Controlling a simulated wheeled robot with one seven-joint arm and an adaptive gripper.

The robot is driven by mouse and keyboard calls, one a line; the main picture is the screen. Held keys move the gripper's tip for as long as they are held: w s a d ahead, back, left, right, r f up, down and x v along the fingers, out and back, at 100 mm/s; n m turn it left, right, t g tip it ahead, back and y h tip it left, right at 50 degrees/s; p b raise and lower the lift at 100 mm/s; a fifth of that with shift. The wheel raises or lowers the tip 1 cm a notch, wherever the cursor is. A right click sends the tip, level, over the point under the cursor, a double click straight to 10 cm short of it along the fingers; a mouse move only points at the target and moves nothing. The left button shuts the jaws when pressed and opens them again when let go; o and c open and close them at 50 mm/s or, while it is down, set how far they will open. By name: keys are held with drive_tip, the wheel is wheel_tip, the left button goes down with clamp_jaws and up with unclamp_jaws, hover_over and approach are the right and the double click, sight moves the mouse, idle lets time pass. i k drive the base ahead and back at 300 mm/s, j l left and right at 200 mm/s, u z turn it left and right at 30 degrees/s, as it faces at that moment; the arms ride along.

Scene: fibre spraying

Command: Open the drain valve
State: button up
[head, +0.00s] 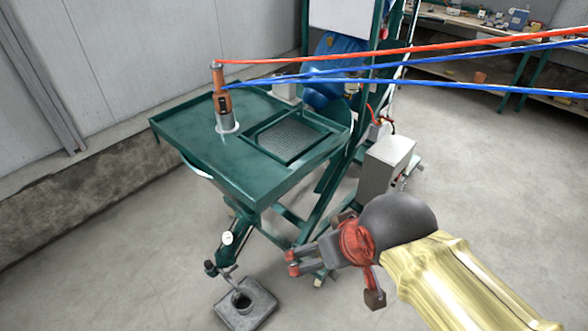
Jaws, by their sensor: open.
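A green drain pipe (233,248) comes down from under the green table (200,150). It carries a white round part (227,238) and a small dark handle-like part (210,268) near its lower end, which looks like the drain valve. Its exact handle position is too small to tell. Below it a grey square floor block with a round opening (243,301) sits on the floor. My gripper (333,281), dark with red parts, is open and empty in the lower middle. It is to the right of the pipe and appears apart from it.
An orange and grey tool (222,100) stands upright on the table, with red and blue hoses running right. A grated square (288,138) lies beside it. A grey box (388,165) and green frame stand behind my gripper. The floor at lower left is clear.

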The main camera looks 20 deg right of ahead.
sight(227, 274)
drive_tip(key=k+l, duration=0.2)
drive_tip(key=k, duration=0.2)
drive_tip(key=k+l+z, duration=0.1)
drive_tip(key=k, duration=0.3)
drive_tip(key=i+j+u, duration=0.2)
drive_tip(key=i+j, duration=0.45)
drive_tip(key=j, duration=0.3)
drive_tip(key=i+j+u, duration=0.15)
drive_tip(key=i+j, duration=0.55)
drive_tip(key=j, duration=0.1)
